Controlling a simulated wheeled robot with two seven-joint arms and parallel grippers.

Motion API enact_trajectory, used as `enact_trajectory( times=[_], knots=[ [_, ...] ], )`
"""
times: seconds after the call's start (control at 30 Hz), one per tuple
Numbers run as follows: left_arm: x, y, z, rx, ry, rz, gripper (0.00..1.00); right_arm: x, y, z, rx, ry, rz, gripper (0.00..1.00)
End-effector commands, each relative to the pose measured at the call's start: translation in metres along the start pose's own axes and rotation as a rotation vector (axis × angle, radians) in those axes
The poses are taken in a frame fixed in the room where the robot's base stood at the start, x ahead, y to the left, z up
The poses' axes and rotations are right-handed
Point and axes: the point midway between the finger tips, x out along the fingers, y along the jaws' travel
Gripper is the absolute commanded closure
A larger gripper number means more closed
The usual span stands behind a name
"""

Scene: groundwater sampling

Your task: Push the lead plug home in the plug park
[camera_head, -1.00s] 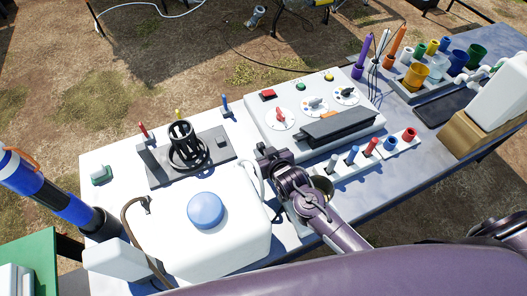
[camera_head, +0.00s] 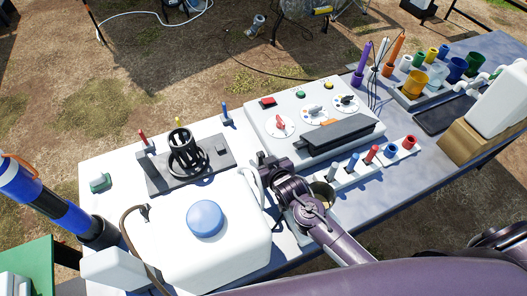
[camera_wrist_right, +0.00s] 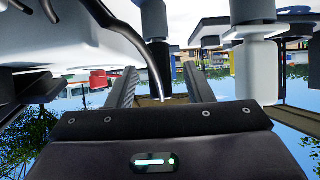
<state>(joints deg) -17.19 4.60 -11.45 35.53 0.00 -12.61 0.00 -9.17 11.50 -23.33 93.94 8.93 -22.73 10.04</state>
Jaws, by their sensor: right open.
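My right gripper (camera_head: 268,166) is open, over the bench between the white tank and the control box. In the head view a white lead (camera_head: 249,180) curves beside the gripper at the tank's edge. A white strip with coloured plugs and sockets (camera_head: 343,182), possibly the plug park, lies right of the gripper. It carries a red plug (camera_head: 371,154). I cannot make out the lead plug. My left gripper is out of view.
The white tank (camera_head: 175,240) with a blue cap is close left of the gripper. The control box (camera_head: 290,145) with knobs stands behind it. A dark stand (camera_head: 217,147) sits behind the tank.

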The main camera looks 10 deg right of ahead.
Motion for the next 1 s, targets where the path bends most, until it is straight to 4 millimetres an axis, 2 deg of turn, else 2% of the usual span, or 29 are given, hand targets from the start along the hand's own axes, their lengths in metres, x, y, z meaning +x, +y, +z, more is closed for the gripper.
enact_trajectory(
  times=[0.17,0.73,0.9,1.0],
  knots=[
    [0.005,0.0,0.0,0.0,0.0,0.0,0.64,-0.011,0.0,-0.019,0.0,0.004,0.0,0.53],
    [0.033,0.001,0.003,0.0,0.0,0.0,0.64,-0.08,-0.002,-0.138,0.0,0.006,0.0,0.53],
    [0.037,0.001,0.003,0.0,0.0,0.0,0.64,-0.093,-0.002,-0.16,0.0,0.003,0.0,0.53],
    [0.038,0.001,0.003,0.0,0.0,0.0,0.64,-0.098,-0.002,-0.167,-0.001,0.001,0.0,0.53]
  ],
)
